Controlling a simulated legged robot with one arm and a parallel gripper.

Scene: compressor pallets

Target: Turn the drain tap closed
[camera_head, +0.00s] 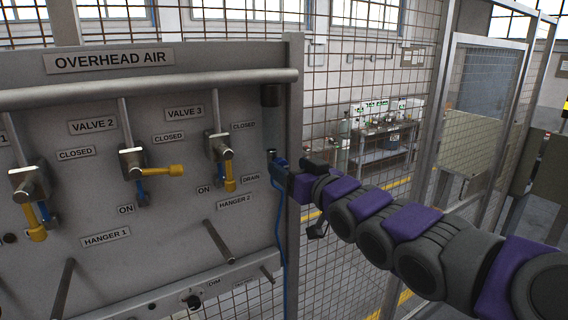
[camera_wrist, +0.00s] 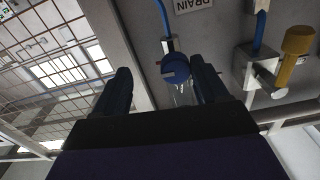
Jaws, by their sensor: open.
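The drain tap is a round blue knob (camera_wrist: 175,68) on the panel, beside the upside-down DRAIN label (camera_wrist: 195,5) in the wrist view. Faint pale streaks (camera_wrist: 181,95) show by the knob. My gripper (camera_wrist: 160,68) is open, with one dark finger on each side of the knob in that view. The knob appears closer to the right finger; I cannot tell whether they touch. In the head view my gripper (camera_head: 277,164) is at the panel's right edge, just right of the DRAIN label (camera_head: 250,180), and mostly hides the tap.
Valve 3 (camera_head: 219,148) with its yellow handle is left of my gripper, and also shows in the wrist view (camera_wrist: 297,45). Valve 2 (camera_head: 134,162) is farther left. Two rods (camera_head: 219,243) (camera_head: 62,290) stick out below. A mesh fence (camera_head: 330,120) stands behind my arm.

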